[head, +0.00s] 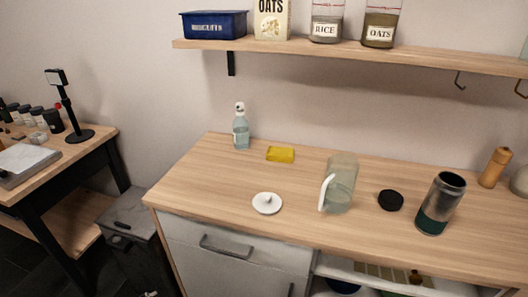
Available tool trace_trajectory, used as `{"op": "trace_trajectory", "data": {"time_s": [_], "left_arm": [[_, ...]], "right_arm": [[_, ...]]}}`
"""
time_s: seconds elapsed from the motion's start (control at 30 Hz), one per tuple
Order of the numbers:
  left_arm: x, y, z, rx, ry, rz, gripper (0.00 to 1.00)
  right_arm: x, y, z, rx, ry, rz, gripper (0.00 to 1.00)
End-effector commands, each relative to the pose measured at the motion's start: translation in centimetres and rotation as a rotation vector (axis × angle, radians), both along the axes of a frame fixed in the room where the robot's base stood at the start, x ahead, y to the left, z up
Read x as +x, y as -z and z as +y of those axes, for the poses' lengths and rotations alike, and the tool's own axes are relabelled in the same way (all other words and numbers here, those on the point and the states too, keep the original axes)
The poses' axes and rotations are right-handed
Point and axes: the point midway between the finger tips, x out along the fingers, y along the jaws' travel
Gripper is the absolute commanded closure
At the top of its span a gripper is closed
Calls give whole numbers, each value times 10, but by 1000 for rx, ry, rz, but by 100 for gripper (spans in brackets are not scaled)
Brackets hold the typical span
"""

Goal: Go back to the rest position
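Neither of my grippers shows in the head view, and no part of my arms can be made out. The wooden counter (220,180) fills the middle and right. On it stand a clear spray bottle (241,131), a clear jug with a white handle (341,184) and a steel tumbler with a dark green base (442,205). A yellow sponge (281,154), a round white lid (267,203) and a black lid (391,200) lie on the counter, apart from each other.
A wall shelf (290,47) holds a blue box (214,25), an oats carton (271,20) and jars. A side table (105,134) with a black stand (78,134) is at left, near a grey bin (127,222). A wooden mill (494,168) stands at right. The counter's left end is clear.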

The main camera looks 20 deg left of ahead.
Motion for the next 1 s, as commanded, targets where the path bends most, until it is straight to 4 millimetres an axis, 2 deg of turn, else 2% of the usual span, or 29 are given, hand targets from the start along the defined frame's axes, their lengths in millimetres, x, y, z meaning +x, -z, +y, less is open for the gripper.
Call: {"op": "trace_trajectory", "data": {"time_s": [0.27,0.37,0.5,0.6,0.77,1.0], "left_arm": [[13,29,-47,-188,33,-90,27],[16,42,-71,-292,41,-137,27],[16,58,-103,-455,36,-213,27],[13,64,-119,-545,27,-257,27],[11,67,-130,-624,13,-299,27],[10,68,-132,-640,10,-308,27]], "right_arm": [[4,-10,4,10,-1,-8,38],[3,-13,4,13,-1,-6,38],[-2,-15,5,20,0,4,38],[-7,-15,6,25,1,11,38],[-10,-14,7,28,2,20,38],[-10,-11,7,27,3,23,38]]}}
